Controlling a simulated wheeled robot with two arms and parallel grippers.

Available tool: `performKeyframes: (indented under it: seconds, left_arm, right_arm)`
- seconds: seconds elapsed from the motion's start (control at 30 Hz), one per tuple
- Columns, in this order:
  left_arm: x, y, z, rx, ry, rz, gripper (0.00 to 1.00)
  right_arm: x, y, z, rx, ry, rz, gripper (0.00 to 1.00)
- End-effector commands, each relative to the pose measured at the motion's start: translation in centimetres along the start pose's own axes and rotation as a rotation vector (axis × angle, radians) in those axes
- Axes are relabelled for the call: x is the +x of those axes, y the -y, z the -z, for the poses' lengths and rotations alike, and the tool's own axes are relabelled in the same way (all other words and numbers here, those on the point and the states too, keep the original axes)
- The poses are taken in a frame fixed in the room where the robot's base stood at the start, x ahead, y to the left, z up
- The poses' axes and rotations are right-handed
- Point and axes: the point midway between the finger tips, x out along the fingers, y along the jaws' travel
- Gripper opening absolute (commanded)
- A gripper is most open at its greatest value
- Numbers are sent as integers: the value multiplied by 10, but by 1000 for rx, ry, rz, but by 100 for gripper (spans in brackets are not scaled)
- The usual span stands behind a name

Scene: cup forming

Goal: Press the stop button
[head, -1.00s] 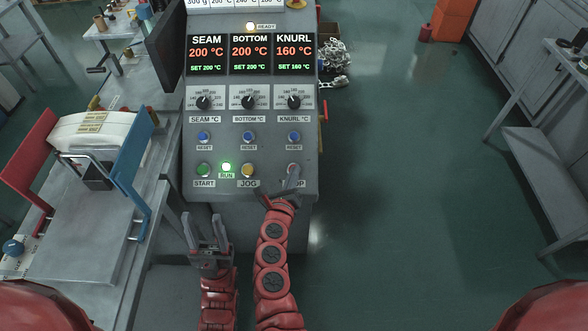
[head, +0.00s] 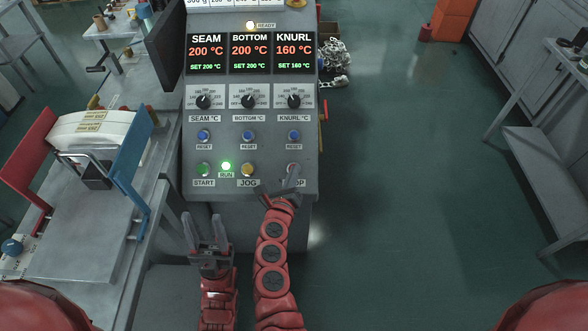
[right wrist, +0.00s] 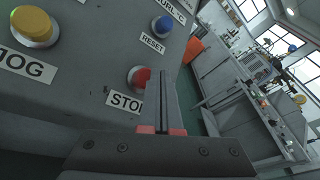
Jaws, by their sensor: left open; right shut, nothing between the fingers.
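The red stop button (right wrist: 138,77) sits above its STOP label at the lower right of the grey control panel. My right gripper (right wrist: 163,71) is shut and empty, its fingertips just beside the button in the right wrist view; whether they touch it I cannot tell. In the head view my right gripper (head: 294,170) covers most of the button and part of its label. My left gripper (head: 206,216) is open and empty, below the panel's front edge. The green RUN lamp (head: 226,166) is lit.
The green START button (head: 204,169) and yellow JOG button (head: 248,169) are left of the stop button. A blue reset button (head: 294,135) is above it. The panel (head: 270,185) adjoins a machine bench (head: 90,240) on the left. The floor on the right is open.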

Motion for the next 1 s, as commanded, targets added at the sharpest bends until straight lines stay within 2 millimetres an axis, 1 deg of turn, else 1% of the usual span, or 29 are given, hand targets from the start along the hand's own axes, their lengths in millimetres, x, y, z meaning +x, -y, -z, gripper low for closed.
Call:
performKeyframes:
  seconds: [0.03, 0.17, 0.57, 1.0]
  left_arm:
    - [-5, 0, -1, 0, 0, 0, 50]
    - [-9, 0, -2, 0, 0, 0, 50]
    - [-9, 0, -2, 0, 0, 0, 50]
    - [-14, -1, -2, 0, 0, 0, 50]
  right_arm:
    - [2, -2, 3, 1, -1, 1, 0]
    - [4, -3, 4, 0, -1, 1, 0]
    - [4, -3, 3, 0, 0, 0, 0]
    - [7, -5, 6, 0, 0, 0, 0]
